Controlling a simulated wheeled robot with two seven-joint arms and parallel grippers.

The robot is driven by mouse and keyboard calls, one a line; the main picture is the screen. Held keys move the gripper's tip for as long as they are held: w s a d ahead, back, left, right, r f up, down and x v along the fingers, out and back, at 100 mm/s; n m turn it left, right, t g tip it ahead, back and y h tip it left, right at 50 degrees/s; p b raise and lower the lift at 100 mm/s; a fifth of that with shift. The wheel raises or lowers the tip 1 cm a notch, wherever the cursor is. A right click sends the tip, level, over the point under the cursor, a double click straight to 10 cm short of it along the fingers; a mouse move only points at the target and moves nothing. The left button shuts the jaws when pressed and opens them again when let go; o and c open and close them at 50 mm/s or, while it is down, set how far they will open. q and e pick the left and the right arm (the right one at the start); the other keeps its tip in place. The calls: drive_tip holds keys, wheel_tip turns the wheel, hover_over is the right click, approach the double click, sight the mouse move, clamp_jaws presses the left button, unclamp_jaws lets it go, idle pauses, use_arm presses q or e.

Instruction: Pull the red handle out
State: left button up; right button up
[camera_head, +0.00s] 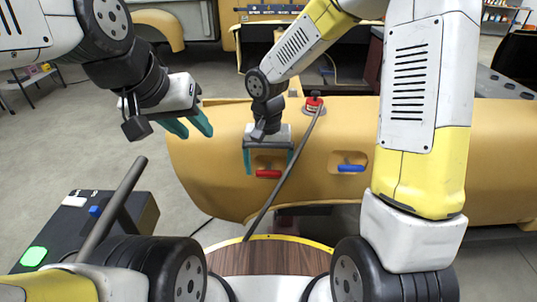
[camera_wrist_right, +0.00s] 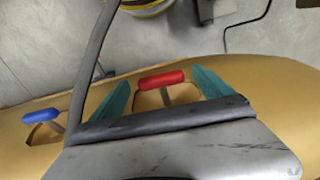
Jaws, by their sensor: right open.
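The red handle (camera_head: 268,174) sits in a recess on the curved yellow body panel (camera_head: 215,150). My right gripper (camera_head: 268,168) is open, with one teal finger on each side of the red handle. In the right wrist view the red handle (camera_wrist_right: 162,80) lies between the two teal fingertips, and gaps show on both sides of it.
A blue handle (camera_head: 351,168) sits in its own recess to the right. A grey pole or hose (camera_head: 285,175) runs diagonally close to my right gripper, from a red-topped fitting (camera_head: 314,103) on the panel. A dark box with a green button (camera_head: 33,256) stands at lower left.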

drive_tip(key=shift+f, duration=0.5)
clamp_jaws()
drive_tip(key=shift+s+a+r, duration=0.1)
drive_tip(key=shift+s+r, duration=0.05)
drive_tip(key=shift+s, duration=0.5)
drive_tip(key=shift+s+r, duration=0.1)
drive_tip(key=shift+s, duration=0.5)
unclamp_jaws()
wheel_tip(320, 180, up, 8)
